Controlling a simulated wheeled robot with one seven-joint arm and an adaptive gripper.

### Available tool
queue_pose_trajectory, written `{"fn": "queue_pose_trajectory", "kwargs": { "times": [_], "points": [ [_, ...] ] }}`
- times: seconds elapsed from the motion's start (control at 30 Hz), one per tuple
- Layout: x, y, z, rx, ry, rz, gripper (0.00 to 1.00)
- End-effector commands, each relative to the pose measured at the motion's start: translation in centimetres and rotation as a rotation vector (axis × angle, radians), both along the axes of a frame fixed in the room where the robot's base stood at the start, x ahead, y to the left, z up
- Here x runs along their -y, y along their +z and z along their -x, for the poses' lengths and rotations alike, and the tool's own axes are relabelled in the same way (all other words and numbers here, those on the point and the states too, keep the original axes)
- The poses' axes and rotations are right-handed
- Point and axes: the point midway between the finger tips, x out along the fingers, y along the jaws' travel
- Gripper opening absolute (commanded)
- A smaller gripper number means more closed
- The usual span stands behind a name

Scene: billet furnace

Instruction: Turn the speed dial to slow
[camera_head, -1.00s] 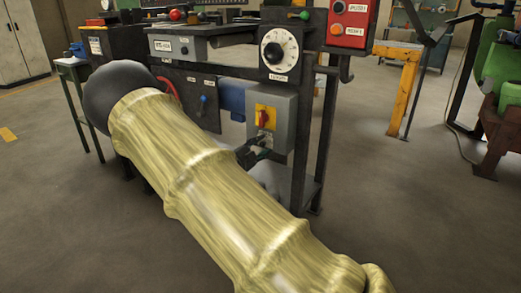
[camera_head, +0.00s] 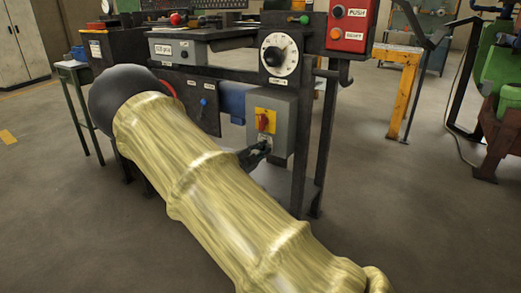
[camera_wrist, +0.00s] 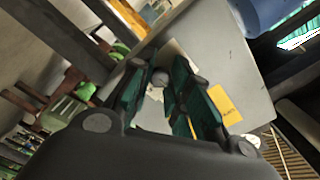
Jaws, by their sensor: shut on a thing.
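A grey control box (camera_head: 284,112) hangs on the dark frame below the large white dial. It carries a red switch (camera_head: 263,121) on a yellow plate, with a small white label below. My gripper (camera_head: 266,147) is at the lower front of this box, under the yellow plate. In the wrist view, the green-padded fingers (camera_wrist: 160,82) are closed around a small round grey knob (camera_wrist: 160,77) on the box's face, which I take as the speed dial. Its pointer and scale are mostly hidden between the fingers, so its setting cannot be read.
Above are the white dial labelled LENGTH (camera_head: 280,54) and a red push-button box (camera_head: 351,25). A blue box (camera_head: 232,98) sits left of the grey box. A dark frame post (camera_head: 327,135) stands to the right, with open floor beyond.

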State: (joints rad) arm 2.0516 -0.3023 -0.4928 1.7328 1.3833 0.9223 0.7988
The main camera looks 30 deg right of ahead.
Motion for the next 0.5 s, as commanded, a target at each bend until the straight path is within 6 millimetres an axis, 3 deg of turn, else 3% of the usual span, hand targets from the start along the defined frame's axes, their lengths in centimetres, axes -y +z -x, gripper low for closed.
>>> {"fn": "queue_pose_trajectory", "kwargs": {
  "times": [0.5],
  "points": [
    [0.08, 0.49, 0.06, -0.352, -0.001, 0.14, 0.0]
  ]
}}
